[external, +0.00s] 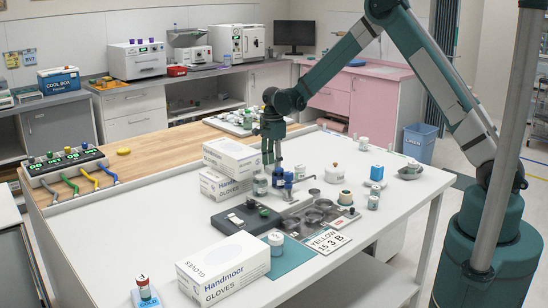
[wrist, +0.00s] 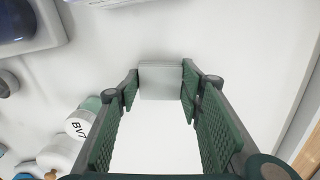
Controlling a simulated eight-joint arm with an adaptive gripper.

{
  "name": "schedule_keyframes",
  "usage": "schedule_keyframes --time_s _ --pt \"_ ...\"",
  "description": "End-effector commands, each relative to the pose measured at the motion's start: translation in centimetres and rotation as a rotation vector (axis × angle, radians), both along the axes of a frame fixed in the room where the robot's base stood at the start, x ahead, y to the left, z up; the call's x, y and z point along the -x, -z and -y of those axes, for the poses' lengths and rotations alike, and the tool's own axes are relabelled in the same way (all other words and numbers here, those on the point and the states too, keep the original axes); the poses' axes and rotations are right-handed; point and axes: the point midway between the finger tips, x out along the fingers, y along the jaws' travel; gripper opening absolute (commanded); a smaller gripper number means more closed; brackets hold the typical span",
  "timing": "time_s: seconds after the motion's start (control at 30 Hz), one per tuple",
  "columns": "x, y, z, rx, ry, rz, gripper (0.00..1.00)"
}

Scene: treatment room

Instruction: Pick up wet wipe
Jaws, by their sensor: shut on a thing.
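In the wrist view, the two green padded fingers of my gripper (wrist: 160,92) are closed on the sides of a small pale grey, flat, square-edged thing, which looks like the wet wipe (wrist: 161,78). It sits between the fingertips. The wet wipe cannot be made out in the external view. Whether it touches the table is not clear.
In the wrist view, white jars, one marked BV7 (wrist: 80,122), stand at left. Bare white tabletop (external: 140,228) lies at left.

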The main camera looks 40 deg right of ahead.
Motion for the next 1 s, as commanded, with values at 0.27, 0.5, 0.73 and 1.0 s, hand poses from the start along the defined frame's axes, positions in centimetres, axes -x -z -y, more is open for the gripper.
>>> schedule_keyframes --time_s 0.27,0.5,0.73,1.0 --pt "0.0 -1.3 0.0 0.000 0.000 0.000 0.31" --pt "0.0 -4.5 0.0 0.000 0.000 0.000 0.31" --pt "0.0 -7.9 0.0 0.000 0.000 0.000 0.31" --pt "0.0 -9.9 0.0 0.000 0.000 0.000 0.31"
